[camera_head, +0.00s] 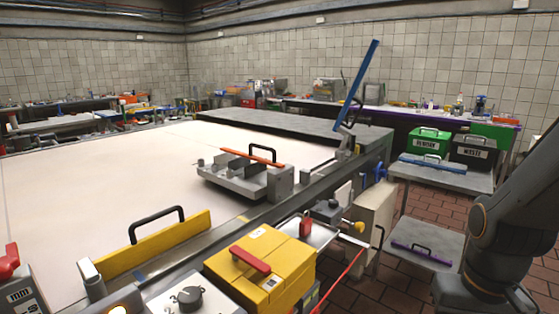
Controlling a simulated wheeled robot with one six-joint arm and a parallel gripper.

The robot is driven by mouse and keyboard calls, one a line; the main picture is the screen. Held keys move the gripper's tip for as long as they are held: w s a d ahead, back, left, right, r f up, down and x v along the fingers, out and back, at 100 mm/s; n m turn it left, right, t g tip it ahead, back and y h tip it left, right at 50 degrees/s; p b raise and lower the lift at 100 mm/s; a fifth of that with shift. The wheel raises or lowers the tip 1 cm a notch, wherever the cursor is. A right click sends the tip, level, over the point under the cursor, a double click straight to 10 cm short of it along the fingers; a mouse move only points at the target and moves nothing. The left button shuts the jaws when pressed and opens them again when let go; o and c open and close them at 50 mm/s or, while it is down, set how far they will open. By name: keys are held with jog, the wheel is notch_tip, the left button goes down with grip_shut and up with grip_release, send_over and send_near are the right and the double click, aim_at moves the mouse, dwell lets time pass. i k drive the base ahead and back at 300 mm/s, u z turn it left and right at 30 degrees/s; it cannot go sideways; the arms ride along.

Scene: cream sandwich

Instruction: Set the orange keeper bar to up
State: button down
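The orange keeper bar (251,156) is a thin bar lying nearly level across the top of a grey metal fixture (240,181). The fixture sits on the pale table surface near its right edge. A black loop handle (266,142) rises behind the bar; I cannot tell what it is fixed to. Part of my dark arm shows at the right edge, well apart from the fixture. My gripper's fingers are not in view.
A long blue bar (357,83) stands steeply raised right of the fixture. A yellow box (261,268) with a red handle stands in front. A yellow plate (153,245) with a black handle is at front left. Grey shelves and green and black bins (473,151) are at right.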

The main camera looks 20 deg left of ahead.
aim_at(274, 163)
jog(key=u, duration=0.5)
jog(key=k, duration=0.6)
jog(key=z, duration=0.3)
jog(key=i, duration=1.35)
jog(key=u, duration=0.65)
